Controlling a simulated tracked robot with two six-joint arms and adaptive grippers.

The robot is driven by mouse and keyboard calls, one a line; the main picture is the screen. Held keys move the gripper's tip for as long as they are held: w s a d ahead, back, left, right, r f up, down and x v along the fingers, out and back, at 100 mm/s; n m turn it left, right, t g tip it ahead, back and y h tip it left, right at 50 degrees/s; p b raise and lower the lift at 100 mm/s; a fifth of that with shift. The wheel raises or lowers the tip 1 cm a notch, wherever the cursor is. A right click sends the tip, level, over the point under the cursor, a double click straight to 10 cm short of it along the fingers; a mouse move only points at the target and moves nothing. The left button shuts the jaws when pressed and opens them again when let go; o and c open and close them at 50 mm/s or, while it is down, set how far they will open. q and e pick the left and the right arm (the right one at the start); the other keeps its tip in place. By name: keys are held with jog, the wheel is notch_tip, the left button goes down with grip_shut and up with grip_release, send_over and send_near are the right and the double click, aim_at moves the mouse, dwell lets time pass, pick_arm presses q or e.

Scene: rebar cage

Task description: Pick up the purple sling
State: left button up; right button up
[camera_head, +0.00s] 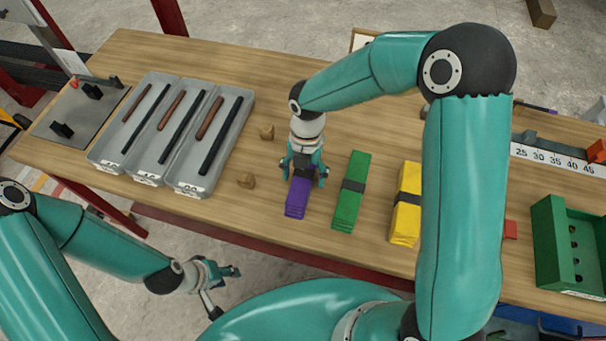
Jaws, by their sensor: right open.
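The purple sling (296,199) is a folded bundle with a dark band, lying on the wooden table near its front edge. My right gripper (305,176) is over the far end of the sling, pointing down, with its fingers apart on either side of it. The gripper hides that end, and I cannot tell whether the fingers touch the sling.
A green sling (348,207) and a yellow sling (405,226) lie to the right. Grey trays (107,151) with bars stand at left. A green bin (545,250) stands at right. My right arm hides part of the table.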

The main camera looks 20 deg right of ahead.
grip_shut()
jog(key=shift+r, duration=0.1)
dwell(0.3)
